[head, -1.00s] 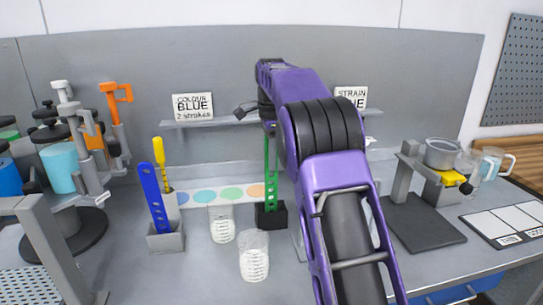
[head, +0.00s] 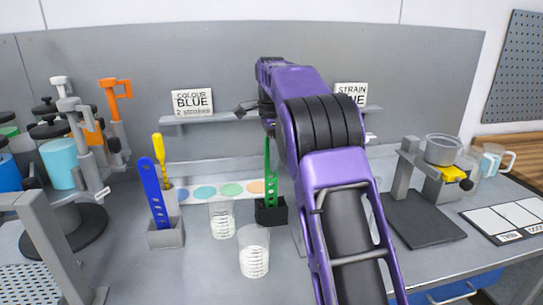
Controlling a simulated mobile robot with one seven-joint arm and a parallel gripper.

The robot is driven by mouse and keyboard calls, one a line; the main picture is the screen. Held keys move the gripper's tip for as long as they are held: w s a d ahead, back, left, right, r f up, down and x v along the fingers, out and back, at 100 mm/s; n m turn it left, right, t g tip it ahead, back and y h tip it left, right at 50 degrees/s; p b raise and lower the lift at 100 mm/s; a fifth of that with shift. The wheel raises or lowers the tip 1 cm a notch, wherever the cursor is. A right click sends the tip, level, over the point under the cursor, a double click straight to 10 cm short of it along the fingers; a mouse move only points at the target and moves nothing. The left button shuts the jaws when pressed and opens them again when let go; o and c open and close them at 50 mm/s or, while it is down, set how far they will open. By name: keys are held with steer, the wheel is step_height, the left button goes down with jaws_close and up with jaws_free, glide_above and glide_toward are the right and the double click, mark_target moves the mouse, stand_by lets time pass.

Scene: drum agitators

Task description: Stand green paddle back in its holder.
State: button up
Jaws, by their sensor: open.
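The green paddle (head: 267,172) stands upright in the black holder (head: 271,212) on the bench, a little right of the middle. My gripper (head: 246,110) is open, above and slightly left of the paddle's top, in front of the shelf. It looks clear of the paddle. The purple arm hides part of the gripper and the area right of the holder.
A blue paddle (head: 156,194) stands in a grey holder (head: 165,235) at left, with a yellow one (head: 159,150) behind. Two clear beakers (head: 221,220) (head: 254,252) stand near the black holder. A shelf (head: 200,118) with signs runs behind. A carousel of drums is at left.

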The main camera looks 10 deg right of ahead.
step_height(320, 180, up, 10)
steer(key=p, duration=0.3)
steer(key=shift+r, duration=1)
